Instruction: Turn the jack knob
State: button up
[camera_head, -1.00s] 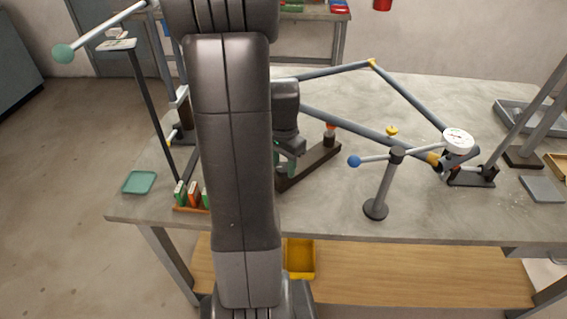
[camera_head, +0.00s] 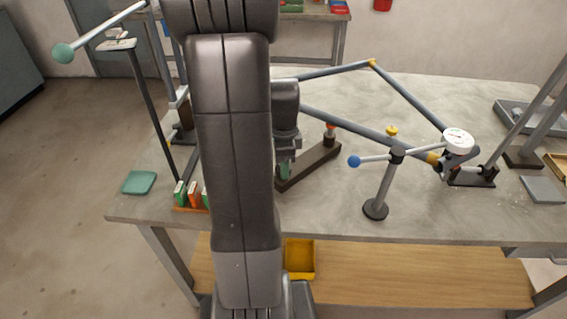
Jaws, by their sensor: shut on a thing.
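My gripper (camera_head: 285,168) points down over the near left end of a dark bar (camera_head: 314,163) on the bench. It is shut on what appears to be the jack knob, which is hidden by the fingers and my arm. A little green shows at the fingertips. At the bar's far right end stands a short dark post with an orange-red top (camera_head: 331,128), apart from my gripper.
Grey frame tubes (camera_head: 350,125) cross the bench behind the bar. To the right are a stand with a blue-balled lever (camera_head: 355,161) and a dial gauge (camera_head: 458,140). Green and orange blocks (camera_head: 193,194) and a green tray (camera_head: 139,182) lie left. The front middle bench is clear.

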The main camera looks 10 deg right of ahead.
dwell(0.3)
jog(key=o, duration=1)
notch_tip(320, 180, up, 14)
jog(key=shift+f, duration=0.1)
notch_tip(320, 180, down, 14)
jog(key=shift+r, duration=0.1)
dwell(0.7)
